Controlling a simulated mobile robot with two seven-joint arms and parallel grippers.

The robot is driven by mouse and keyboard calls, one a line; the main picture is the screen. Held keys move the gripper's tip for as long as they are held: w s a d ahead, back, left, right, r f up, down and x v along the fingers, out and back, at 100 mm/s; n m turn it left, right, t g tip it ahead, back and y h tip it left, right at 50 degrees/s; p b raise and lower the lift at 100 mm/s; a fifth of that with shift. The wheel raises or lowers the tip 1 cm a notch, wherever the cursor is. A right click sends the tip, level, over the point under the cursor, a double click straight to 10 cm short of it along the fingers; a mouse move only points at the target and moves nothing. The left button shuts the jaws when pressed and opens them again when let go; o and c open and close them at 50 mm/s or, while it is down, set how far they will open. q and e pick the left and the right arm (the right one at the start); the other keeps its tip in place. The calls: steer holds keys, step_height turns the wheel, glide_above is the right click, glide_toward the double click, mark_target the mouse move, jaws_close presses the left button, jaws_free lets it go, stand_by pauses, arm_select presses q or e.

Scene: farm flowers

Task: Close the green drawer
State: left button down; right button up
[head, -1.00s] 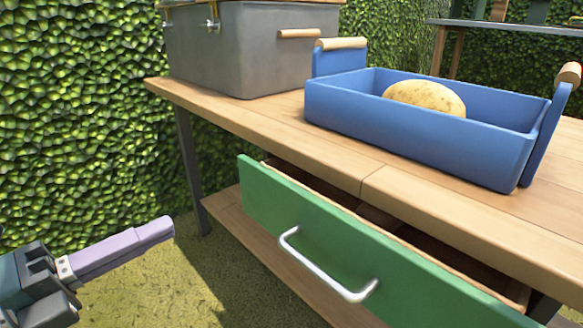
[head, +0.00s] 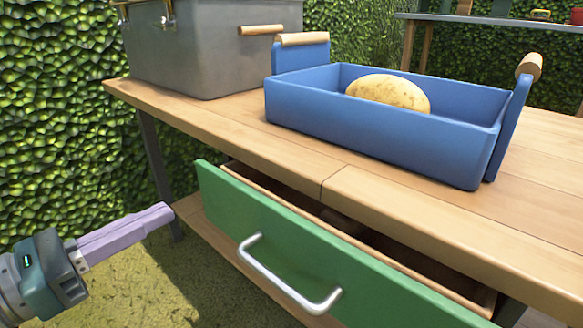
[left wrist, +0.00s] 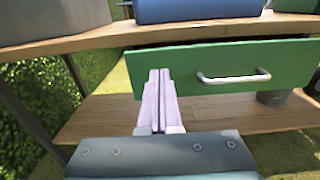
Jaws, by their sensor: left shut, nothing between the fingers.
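The green drawer (head: 330,262) hangs under the wooden table top and is pulled out, with its open inside showing behind the front. Its metal handle (head: 285,280) is on the front. In the left wrist view the green front (left wrist: 195,65) and handle (left wrist: 233,77) lie ahead, right of the fingers. My left gripper (head: 160,213) is shut and empty, to the left of the drawer front in the head view and apart from the handle. Its pale purple fingers also show in the left wrist view (left wrist: 158,85). My right gripper is not in view.
A blue tray (head: 370,135) with a potato (head: 388,93) stands on the table (head: 230,125). A grey metal box (head: 200,60) stands at the back left. A lower wooden shelf (left wrist: 120,115) lies below the drawer. Grass is clear at front left.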

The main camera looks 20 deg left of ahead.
mark_target(221, 184)
arm_select(q)
steer(key=b+x, duration=0.1)
steer(key=x, duration=0.6)
steer(key=shift+w, duration=0.15)
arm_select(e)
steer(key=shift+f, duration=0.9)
